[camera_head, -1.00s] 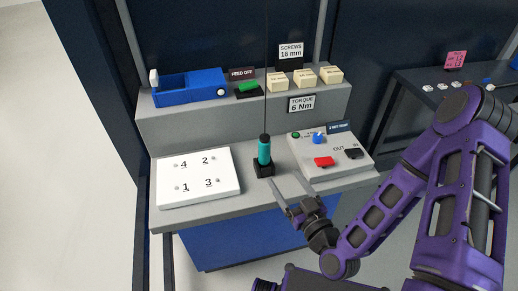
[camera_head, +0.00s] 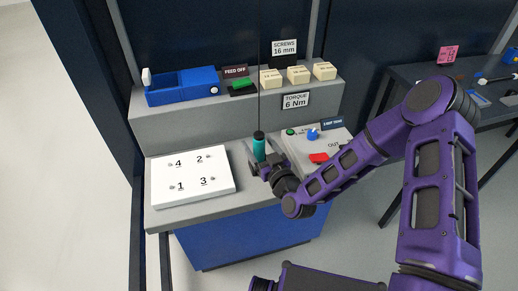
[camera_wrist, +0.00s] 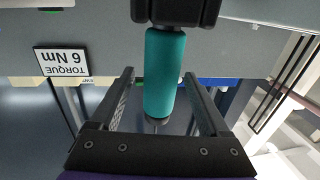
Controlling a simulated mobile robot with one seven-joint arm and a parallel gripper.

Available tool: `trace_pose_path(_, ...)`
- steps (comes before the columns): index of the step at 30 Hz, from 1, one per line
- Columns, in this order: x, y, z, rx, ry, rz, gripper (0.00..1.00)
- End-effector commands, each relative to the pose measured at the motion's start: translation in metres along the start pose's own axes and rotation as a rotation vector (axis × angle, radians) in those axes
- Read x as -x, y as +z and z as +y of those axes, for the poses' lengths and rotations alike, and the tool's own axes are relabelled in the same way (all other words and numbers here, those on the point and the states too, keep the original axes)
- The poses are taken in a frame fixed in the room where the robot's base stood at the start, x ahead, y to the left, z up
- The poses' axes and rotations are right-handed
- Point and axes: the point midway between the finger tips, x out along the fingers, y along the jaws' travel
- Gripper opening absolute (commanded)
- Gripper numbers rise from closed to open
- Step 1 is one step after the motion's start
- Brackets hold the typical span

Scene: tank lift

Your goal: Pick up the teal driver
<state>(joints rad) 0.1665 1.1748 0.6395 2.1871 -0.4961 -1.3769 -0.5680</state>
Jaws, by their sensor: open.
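The teal driver (camera_head: 259,147) stands upright on the grey bench, between the white numbered plate and the control panel. A thin dark line rises above it. My gripper (camera_head: 262,168) is right at the driver in the head view and hides its lower part and black holder. In the wrist view the teal grip (camera_wrist: 165,75) lies between my two open fingers (camera_wrist: 158,80), with a visible gap on each side. A black block (camera_wrist: 176,10) meets one end of the grip in that view.
The white numbered plate (camera_head: 192,176) lies left of the driver. The control panel (camera_head: 315,145) with red and blue knobs is close to the right. A raised shelf behind holds a blue tray (camera_head: 182,87) and several cream boxes (camera_head: 299,75).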

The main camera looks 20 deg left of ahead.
Motion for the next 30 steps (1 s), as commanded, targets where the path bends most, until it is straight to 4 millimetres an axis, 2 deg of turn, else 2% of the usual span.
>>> trace_pose_path(3,-0.017,0.0,0.0,0.0,0.0,0.001,0.8)
trace_pose_path(6,-0.025,0.0,0.0,0.0,0.0,0.001,0.8)
trace_pose_path(14,-0.026,0.001,0.0,0.0,0.0,0.0,0.78)
trace_pose_path(27,-0.026,0.001,0.0,0.0,0.0,0.0,0.0)
trace_pose_path(30,-0.026,0.0,0.0,0.001,0.0,0.002,0.0)
